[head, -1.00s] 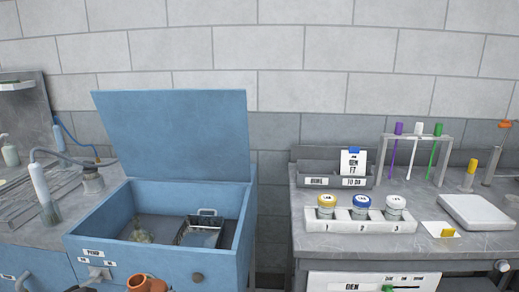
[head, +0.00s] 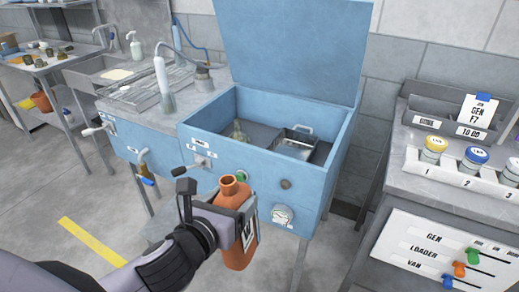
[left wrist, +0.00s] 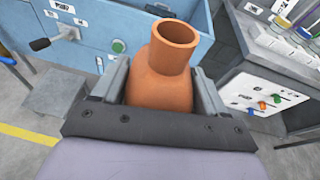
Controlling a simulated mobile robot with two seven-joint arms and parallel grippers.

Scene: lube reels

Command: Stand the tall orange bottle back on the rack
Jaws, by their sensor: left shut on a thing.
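The tall orange bottle (head: 236,256) is upright, with its open neck at the top, in front of the blue open-lidded cabinet. My left gripper (head: 244,222) is shut on the bottle and holds it off the floor. In the left wrist view the bottle (left wrist: 163,80) sits between the two fingers (left wrist: 161,93), its mouth facing up. Its lower part is hidden there by the gripper body. My right gripper does not show in either view. I cannot make out the rack for the bottle with certainty.
The blue cabinet (head: 232,181) stands just beyond the bottle, with small containers inside. At right a grey bench holds a white holder (head: 462,178) with lidded jars. A sink bench with a wire drying rack (head: 148,82) is at left. Open floor (head: 60,205) lies at lower left.

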